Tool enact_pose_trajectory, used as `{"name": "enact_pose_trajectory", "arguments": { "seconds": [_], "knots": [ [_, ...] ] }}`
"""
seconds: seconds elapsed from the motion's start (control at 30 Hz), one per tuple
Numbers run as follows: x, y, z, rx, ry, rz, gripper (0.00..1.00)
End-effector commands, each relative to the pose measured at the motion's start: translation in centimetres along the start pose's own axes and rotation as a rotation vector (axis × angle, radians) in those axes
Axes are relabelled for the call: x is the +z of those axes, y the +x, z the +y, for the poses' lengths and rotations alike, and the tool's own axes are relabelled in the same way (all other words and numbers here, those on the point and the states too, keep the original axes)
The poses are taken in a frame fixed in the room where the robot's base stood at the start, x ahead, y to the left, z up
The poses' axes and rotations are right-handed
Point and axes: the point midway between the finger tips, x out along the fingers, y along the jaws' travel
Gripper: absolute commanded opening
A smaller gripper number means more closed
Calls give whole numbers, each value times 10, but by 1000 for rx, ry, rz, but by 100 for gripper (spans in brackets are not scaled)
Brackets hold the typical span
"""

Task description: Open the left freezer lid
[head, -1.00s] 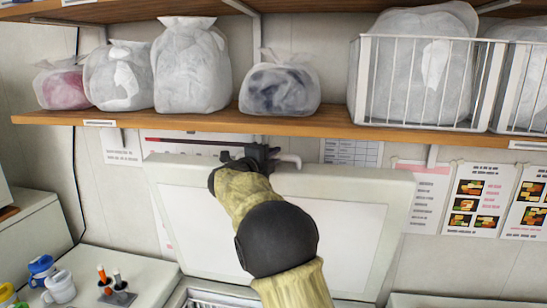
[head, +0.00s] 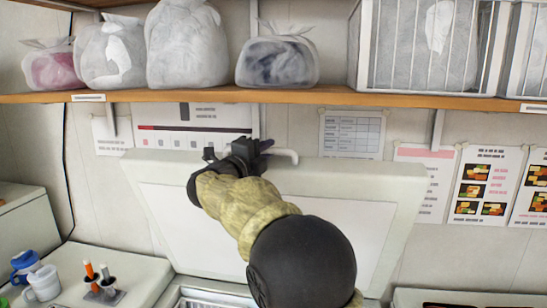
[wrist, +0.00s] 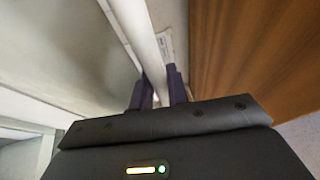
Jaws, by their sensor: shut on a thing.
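The left freezer lid (head: 360,190) stands raised and steep in the middle of the head view, its pale inner panel facing me. A white handle (head: 285,152) shows at its top edge. My gripper (head: 262,146) is at that handle, shut on it. In the wrist view, the dark fingers of my gripper (wrist: 158,92) sit on either side of the white handle bar (wrist: 143,38). My arm hides part of the lid's middle and lower right. The open freezer's basket edge (head: 205,298) shows just below the lid.
A wooden shelf (head: 330,96) with bagged goods and wire baskets (head: 428,45) runs above the lid. A white mug (head: 42,283) and a small stand with orange and white-handled tools (head: 103,293) sit on the left counter. Paper sheets hang on the wall behind.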

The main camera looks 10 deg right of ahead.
Motion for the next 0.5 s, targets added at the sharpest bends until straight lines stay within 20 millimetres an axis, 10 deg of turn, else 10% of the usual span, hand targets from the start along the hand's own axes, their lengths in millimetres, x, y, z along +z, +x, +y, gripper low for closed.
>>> {"name": "enact_pose_trajectory", "arguments": {
  "seconds": [0.5],
  "knots": [
    [-12, -51, 20, -64, 28, -17, 0]
  ]
}}
